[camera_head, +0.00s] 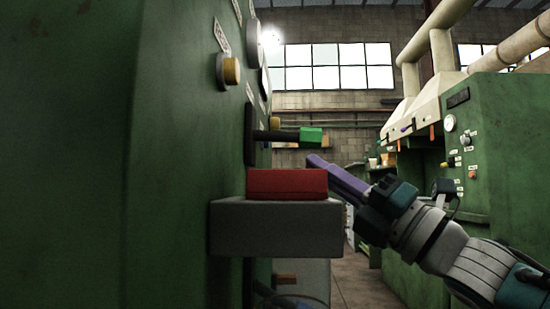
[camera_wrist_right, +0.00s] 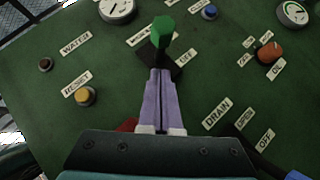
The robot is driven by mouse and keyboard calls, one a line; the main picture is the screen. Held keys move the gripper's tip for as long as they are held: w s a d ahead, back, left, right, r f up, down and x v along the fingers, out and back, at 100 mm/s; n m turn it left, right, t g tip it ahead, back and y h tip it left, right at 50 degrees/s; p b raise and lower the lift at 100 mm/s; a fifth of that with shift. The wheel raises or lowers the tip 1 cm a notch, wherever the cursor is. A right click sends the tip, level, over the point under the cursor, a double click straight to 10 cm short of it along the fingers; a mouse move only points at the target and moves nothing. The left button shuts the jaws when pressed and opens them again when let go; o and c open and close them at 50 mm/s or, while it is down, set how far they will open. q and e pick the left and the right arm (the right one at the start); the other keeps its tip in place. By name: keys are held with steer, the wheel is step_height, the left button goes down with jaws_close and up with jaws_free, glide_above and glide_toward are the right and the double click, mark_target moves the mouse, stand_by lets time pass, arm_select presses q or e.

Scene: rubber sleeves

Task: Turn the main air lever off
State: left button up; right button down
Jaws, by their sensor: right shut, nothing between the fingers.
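The lever (camera_head: 285,135) is a dark arm with a green tip, standing out sideways from the green machine panel in the head view. In the right wrist view its green handle (camera_wrist_right: 163,28) points toward the camera above a black base, with an "OFF" label to the lower right and another label partly hidden on the left. My right gripper (camera_head: 314,160) has purple fingers that are shut and empty. In the head view its tips are just below the green tip. In the wrist view the fingertips (camera_wrist_right: 159,72) overlap the lever's black base; I cannot tell whether they touch. My left gripper is out of view.
A red block (camera_head: 287,184) sits on a grey ledge (camera_head: 277,228) jutting from the panel below the lever. A yellow button (camera_wrist_right: 84,97), a gauge (camera_wrist_right: 117,8) and an orange knob (camera_wrist_right: 269,52) surround the lever. Another green machine (camera_head: 480,190) stands at right.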

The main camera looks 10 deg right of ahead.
mark_target(304, 144)
steer(key=shift+w+d+r, duration=0.25)
steer(key=shift+w+r, duration=0.3)
steer(key=shift+r, duration=0.05)
steer(key=shift+w+d+r, duration=0.25)
steer(key=shift+w+r, duration=0.25)
steer(key=shift+r, duration=0.05)
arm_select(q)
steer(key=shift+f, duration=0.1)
